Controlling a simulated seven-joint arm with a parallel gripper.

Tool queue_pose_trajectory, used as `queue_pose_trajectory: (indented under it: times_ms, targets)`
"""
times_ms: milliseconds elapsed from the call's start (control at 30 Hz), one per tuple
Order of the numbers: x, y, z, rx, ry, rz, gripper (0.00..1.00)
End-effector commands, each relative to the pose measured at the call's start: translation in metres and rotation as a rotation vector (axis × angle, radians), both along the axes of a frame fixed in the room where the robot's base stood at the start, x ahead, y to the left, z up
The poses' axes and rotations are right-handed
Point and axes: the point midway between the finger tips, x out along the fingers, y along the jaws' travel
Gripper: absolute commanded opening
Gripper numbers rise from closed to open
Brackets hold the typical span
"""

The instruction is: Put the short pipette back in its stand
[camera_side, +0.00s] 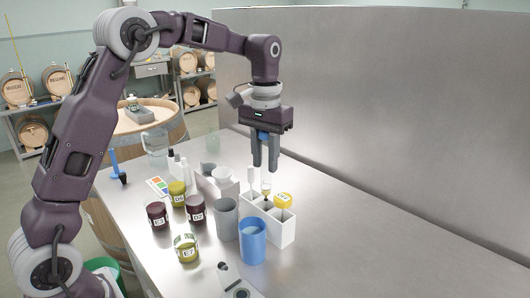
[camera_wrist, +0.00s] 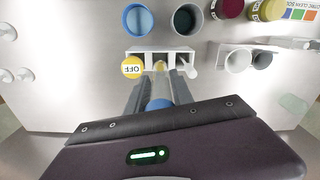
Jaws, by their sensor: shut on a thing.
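My gripper (camera_side: 265,168) points straight down over the white stand (camera_side: 282,236) and is shut on the short pipette. The pipette's blue upper part (camera_side: 263,135) shows between the fingers, and its blue top shows in the wrist view (camera_wrist: 158,104). Its lower end (camera_side: 266,187) hangs upright below the fingertips, with a yellowish tint, at the stand's middle compartment. I cannot tell whether the tip is inside or just above the opening. The stand also shows in the wrist view (camera_wrist: 178,50). A white stick-like thing (camera_side: 250,176) stands at its other end compartment.
A yellow "OFF" thing (camera_side: 283,200) is at the stand's near end, close to my fingers. A blue cup (camera_side: 252,244) and a grey cup (camera_side: 226,220) stand beside the stand. Several labelled jars (camera_side: 186,248) are further left.

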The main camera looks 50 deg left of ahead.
Motion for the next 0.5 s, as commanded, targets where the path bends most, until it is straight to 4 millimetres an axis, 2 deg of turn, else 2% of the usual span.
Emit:
queue_pose_trajectory:
  times_ms: [300, 500]
  targets:
    - [0.0, 0.0, -0.002, 0.0, 0.001, 0.0, 0.0]
    - [-0.001, 0.0, -0.016, -0.001, 0.004, 0.0, 0.0]
